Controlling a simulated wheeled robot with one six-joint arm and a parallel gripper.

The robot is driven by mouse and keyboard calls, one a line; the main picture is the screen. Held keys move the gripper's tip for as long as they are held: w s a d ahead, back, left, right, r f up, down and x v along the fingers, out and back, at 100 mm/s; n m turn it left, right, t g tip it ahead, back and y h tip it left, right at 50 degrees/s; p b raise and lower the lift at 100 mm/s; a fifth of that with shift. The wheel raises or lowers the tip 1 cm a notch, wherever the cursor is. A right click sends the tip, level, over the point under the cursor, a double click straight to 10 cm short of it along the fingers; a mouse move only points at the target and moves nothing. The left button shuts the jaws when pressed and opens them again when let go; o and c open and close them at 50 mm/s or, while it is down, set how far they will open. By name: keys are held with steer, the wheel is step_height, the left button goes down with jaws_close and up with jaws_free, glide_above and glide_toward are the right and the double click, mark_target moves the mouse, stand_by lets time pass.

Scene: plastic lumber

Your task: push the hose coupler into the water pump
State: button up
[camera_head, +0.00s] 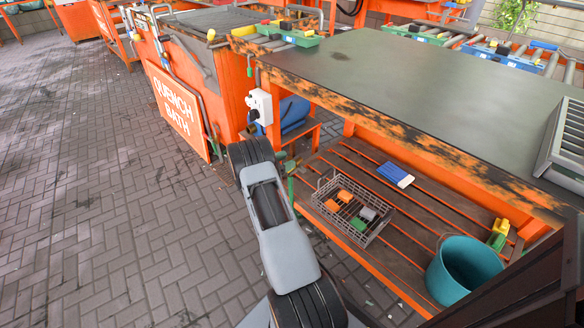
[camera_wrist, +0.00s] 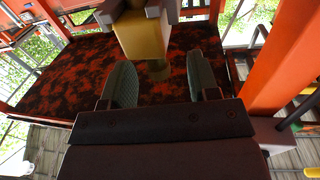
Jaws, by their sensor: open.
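My gripper (camera_wrist: 160,60) shows in the wrist view with its two dark ribbed fingers apart. I cannot tell whether this is the hose coupler or part of the water pump. In the head view my arm reaches toward the bench's left end and hides my gripper. A blue rounded object (camera_head: 293,112), perhaps the pump, sits under the bench there, partly hidden by the orange frame.
A white box (camera_head: 260,107) with a black knob is on the bench end. A wire basket (camera_head: 325,205) of coloured blocks and a teal bucket (camera_head: 436,272) stand on the slatted lower shelf. An orange post (camera_wrist: 275,62) rises right of my gripper. The paved floor at left is clear.

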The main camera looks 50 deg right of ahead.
steer(key=shift+b+x, duration=0.45)
steer(key=shift+x, duration=1.25)
jaws_close()
